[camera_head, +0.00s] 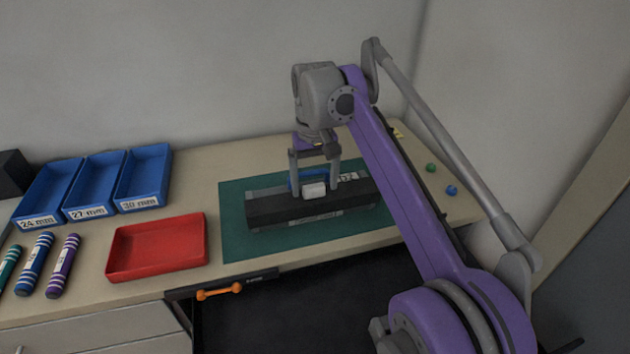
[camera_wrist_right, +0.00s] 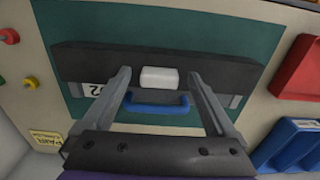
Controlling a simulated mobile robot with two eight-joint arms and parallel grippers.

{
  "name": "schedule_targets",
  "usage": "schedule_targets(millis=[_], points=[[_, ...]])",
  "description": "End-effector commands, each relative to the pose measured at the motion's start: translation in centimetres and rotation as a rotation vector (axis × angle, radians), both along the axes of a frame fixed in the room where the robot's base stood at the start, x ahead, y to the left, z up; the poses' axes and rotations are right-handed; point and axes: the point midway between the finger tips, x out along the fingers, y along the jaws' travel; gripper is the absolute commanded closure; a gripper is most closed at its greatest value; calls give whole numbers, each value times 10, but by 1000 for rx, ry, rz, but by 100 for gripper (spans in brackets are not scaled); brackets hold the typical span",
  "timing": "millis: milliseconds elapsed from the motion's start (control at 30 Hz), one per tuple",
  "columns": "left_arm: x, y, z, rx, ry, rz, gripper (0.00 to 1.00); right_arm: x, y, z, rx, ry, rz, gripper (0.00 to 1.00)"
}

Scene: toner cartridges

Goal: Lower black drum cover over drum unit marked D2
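The black drum cover (camera_head: 275,209) is a long dark bar with a white grip block (camera_head: 314,190) on top. It lies along the grey drum unit (camera_head: 342,211), whose ends show beside it; I cannot tell how fully it is seated. A partly hidden label, apparently D2 (camera_wrist_right: 92,90), shows on the unit, next to a blue handle (camera_wrist_right: 157,106). My right gripper (camera_head: 315,185) is over the cover, its fingers on either side of the white block. In the right wrist view (camera_wrist_right: 160,77) gaps show between block and fingers. My left gripper is not in view.
The unit stands on a green mat (camera_head: 238,238). A red tray (camera_head: 157,246) is to the left, with blue bins (camera_head: 145,178) and striped cylinders (camera_head: 36,262) beyond. Green (camera_head: 431,168) and blue (camera_head: 451,190) knobs are at right. An orange handle (camera_head: 219,291) is at the table's front.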

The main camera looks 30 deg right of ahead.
Motion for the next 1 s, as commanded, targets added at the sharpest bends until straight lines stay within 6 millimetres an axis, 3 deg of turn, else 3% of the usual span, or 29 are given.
schedule_targets(millis=[367,800,1000], points=[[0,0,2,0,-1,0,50,0,0,5,0,0,0,4],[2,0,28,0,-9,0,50,0,0,86,0,0,0,4],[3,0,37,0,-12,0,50,0,0,106,0,0,0,4]])
